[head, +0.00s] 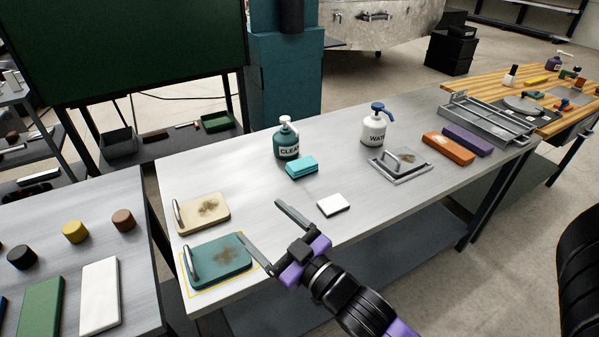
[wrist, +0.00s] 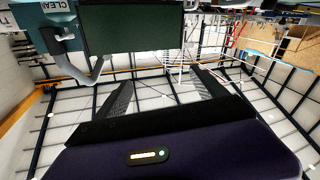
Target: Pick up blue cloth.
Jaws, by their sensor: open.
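The blue cloth (head: 301,167) is a small folded turquoise stack on the grey metal table, just in front of the green CLEAN pump bottle (head: 286,140). My gripper (head: 259,219) is open and empty, with its two fingers spread. In the head view it shows nearer than the cloth and to its lower left, apart from it. In the wrist view the open fingers (wrist: 163,82) have nothing between them, and I cannot make out the cloth there.
A white folded cloth (head: 333,204) lies right of my gripper. A teal handled plate (head: 220,262) and a beige one (head: 203,212) lie left. A WATER bottle (head: 374,130) and a grey handled plate (head: 399,164) stand right. Bare tabletop lies between my gripper and the blue cloth.

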